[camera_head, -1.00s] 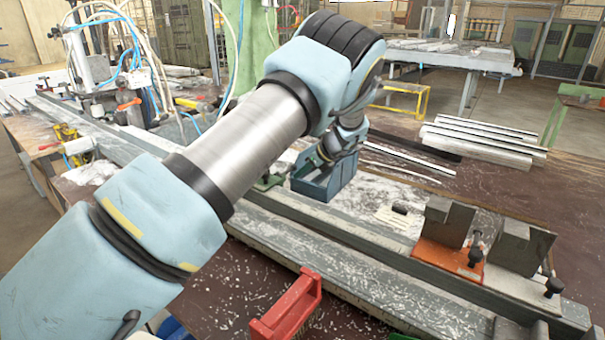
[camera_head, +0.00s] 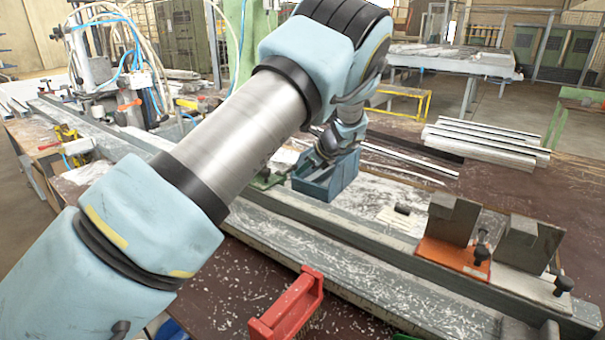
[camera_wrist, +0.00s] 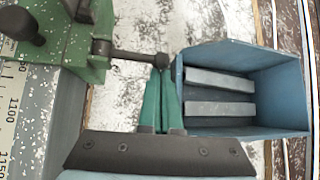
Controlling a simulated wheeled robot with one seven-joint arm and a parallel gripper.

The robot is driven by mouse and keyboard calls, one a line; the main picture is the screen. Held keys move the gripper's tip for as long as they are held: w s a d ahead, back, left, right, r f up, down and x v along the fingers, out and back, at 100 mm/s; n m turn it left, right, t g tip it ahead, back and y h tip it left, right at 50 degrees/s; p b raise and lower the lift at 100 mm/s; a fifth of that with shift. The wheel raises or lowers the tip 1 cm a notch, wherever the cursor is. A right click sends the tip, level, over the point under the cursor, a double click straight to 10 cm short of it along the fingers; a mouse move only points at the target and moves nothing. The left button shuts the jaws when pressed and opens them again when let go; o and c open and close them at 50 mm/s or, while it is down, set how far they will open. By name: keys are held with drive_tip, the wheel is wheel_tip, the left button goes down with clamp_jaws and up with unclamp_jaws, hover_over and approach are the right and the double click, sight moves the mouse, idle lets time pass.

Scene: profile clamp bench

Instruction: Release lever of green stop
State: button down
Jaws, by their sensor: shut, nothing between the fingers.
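The green stop (camera_wrist: 75,45) sits on the grey rail at the upper left of the wrist view, beside a printed scale. Its dark lever (camera_wrist: 130,55) sticks out to the right and ends in a round knob (camera_wrist: 162,60). My gripper (camera_wrist: 162,75) is shut and empty, its green fingers side by side with their tips right at the knob. I cannot tell whether they touch it. In the head view the green stop (camera_head: 266,180) shows only partly behind my arm, and my fingertips are hidden there.
A blue open bin (camera_wrist: 215,125) holding grey bars stands close to the right of my fingers; it also shows in the head view (camera_head: 325,190). An orange-based clamp block (camera_head: 455,258) stands farther right along the rail. A red handle (camera_head: 288,305) lies in front.

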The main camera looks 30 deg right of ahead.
drive_tip(key=shift+r+b, duration=0.15)
drive_tip(key=shift+b, duration=0.4)
drive_tip(key=shift+s+a+r+n+t+h+b, duration=0.25)
drive_tip(key=shift+r+n+t+h+b, duration=0.4)
drive_tip(key=shift+b, duration=2.7)
drive_tip(key=shift+s+a+r+n+t+h+b, duration=0.1)
drive_tip(key=shift+a+r+n+t+h+b, duration=0.55)
drive_tip(key=shift+b, duration=2.65)
drive_tip(key=shift+s+a+r+n+t+h+b, duration=0.1)
drive_tip(key=shift+r+n+t+h+b, duration=0.55)
drive_tip(key=shift+b, duration=2.7)
drive_tip(key=shift+r+m+g+h, duration=0.25)
drive_tip(key=shift+m+h, duration=0.1)
drive_tip(key=shift+h, duration=0.1)
drive_tip(key=shift+f, duration=0.1)
drive_tip(key=s+d+r+b, duration=0.1)
drive_tip(key=s+r+b, duration=0.1)
drive_tip(key=s, duration=0.7)
drive_tip(key=shift+d+r, duration=0.2)
drive_tip(key=shift+r, duration=0.05)
